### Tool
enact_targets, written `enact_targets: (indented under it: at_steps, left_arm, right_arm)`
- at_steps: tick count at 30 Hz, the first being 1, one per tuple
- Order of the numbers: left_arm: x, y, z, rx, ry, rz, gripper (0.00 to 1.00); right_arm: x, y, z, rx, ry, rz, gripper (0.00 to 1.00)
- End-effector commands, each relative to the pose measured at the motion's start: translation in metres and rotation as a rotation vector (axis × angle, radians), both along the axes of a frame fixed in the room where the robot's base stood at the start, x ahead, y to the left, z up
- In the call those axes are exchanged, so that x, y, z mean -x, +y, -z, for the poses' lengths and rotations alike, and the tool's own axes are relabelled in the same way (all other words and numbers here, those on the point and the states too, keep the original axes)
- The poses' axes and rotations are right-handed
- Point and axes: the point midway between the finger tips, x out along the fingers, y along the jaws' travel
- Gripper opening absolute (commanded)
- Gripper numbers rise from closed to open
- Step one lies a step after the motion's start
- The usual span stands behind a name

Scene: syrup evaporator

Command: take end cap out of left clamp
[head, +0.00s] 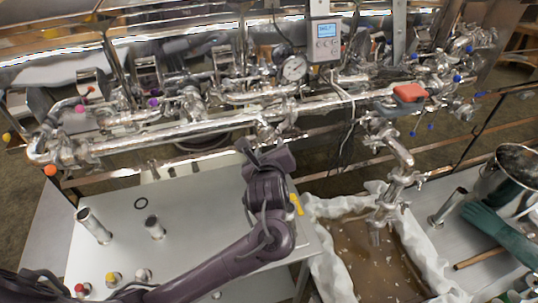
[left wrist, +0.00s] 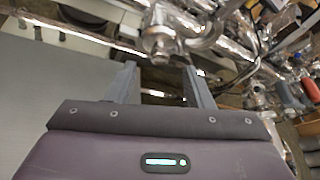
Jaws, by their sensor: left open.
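My left gripper (head: 268,154) is raised over the far edge of the grey table, just below the long steel pipe (head: 190,133). In the left wrist view its two fingers (left wrist: 162,88) are apart, with nothing between them. A steel clamp fitting (left wrist: 160,42) hangs just beyond the fingertips, roughly centred between them and apart from them. It seems to be the short downward fitting (head: 266,130) under the pipe in the head view, partly hidden by the gripper. I cannot make out the end cap itself clearly. My right gripper is not in view.
The table (head: 180,195) holds an upright steel tube (head: 93,225), a shorter tube (head: 154,228), a black ring (head: 141,203) and several small capped items at the front left. A cloth-lined tub of brown liquid (head: 365,255) stands right. A display box (head: 324,41) and gauge (head: 293,68) sit above.

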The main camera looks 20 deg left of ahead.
Motion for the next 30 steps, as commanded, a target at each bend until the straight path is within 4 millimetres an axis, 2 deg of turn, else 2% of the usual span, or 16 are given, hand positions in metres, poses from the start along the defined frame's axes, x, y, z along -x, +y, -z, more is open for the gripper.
enact_targets:
  at_steps: [3,9,19,27,30]
  left_arm:
    - [-0.016,0.006,0.005,-0.002,0.000,-0.002,0.47]
    - [-0.032,0.010,0.011,0.000,0.001,-0.001,0.47]
    - [-0.035,0.010,0.013,0.003,0.000,-0.001,0.46]
    - [-0.034,0.010,0.013,0.002,0.000,0.000,0.10]
    - [-0.034,0.010,0.013,0.002,0.000,0.000,0.00]
  right_arm:
    - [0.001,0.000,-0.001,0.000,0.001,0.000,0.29]
    - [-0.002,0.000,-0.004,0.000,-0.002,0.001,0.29]
    - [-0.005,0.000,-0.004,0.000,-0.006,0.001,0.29]
    - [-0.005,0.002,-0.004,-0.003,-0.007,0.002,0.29]
    - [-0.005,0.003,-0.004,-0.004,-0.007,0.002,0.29]
